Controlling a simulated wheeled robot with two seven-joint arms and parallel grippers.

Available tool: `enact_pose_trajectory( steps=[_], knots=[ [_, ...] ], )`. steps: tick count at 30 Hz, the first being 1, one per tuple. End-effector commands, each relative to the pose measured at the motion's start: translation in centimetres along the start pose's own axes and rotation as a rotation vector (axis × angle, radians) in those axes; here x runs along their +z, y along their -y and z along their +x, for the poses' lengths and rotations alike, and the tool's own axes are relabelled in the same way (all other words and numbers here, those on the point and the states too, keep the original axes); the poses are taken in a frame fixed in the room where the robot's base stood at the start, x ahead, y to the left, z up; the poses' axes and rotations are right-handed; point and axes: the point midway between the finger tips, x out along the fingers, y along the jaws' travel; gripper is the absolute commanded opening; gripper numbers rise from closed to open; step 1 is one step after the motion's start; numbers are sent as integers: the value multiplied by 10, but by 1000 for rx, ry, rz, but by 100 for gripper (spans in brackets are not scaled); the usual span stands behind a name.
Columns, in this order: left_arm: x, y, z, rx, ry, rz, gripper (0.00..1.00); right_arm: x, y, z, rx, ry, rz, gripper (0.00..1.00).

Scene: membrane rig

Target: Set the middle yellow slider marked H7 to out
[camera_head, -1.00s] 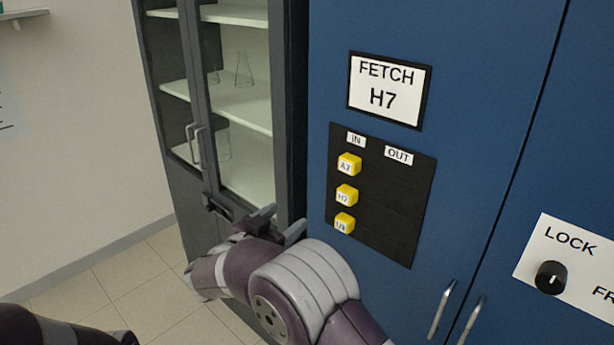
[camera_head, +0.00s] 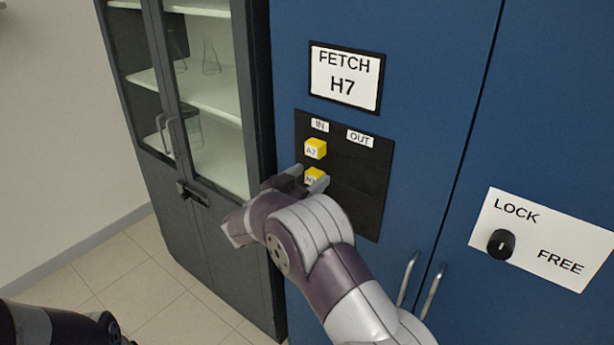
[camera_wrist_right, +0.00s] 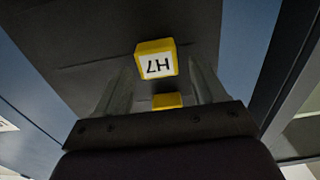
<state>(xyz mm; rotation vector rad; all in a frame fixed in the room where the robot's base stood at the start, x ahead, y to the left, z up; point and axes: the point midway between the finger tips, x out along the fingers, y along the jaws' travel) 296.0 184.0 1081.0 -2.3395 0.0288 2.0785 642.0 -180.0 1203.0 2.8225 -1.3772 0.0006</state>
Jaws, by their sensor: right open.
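The middle yellow slider H7 (camera_head: 314,175) is at the left, IN side of the black panel (camera_head: 362,188). My right gripper (camera_head: 304,178) is open, its fingertips at H7 and partly covering it. In the right wrist view, H7 (camera_wrist_right: 157,60) shows upside down ahead of and between the open fingers (camera_wrist_right: 163,82); I cannot tell whether they touch it. Slider A7 (camera_head: 315,149) is above it, also under IN. The lowest slider is hidden behind my right arm in the head view. A second yellow slider (camera_wrist_right: 167,101) shows in the wrist view, its label unseen. My left gripper is out of view.
A sign (camera_head: 345,77) above the panel reads FETCH H7. A LOCK/FREE knob (camera_head: 500,244) is at the right, and door handles (camera_head: 420,285) are below. A grey glass-door cabinet (camera_head: 262,110) stands left. The panel's OUT side is clear.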

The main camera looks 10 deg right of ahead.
Motion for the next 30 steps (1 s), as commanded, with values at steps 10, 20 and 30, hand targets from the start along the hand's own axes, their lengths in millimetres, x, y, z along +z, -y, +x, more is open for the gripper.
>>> enact_pose_trajectory(
  steps=[10,20,30],
  knots=[
    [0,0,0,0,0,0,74,0,0,0,0,0,0,0],
    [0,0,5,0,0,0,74,0,-48,0,2,-1,-2,0],
    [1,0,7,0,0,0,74,-1,-104,0,2,-2,2,0]
  ],
)
